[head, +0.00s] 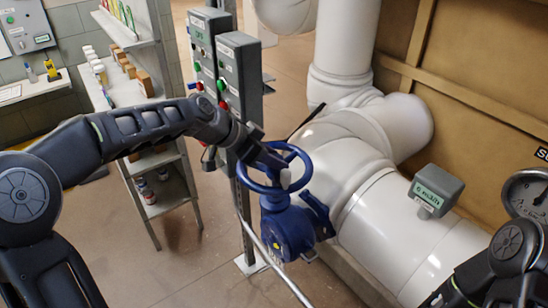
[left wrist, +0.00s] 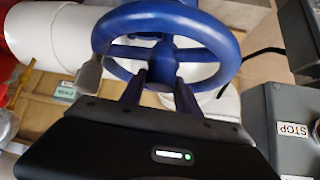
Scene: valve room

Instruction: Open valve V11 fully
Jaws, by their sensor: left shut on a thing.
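A blue valve handwheel (head: 300,172) sits on top of a blue valve body (head: 287,232) on the white pipe.
Grey control boxes (head: 238,75) with coloured buttons stand on a post just behind my left gripper. A small grey display box (head: 438,187) and a round gauge (head: 528,195) are at the right. A shelf (head: 125,85) stands at the left.

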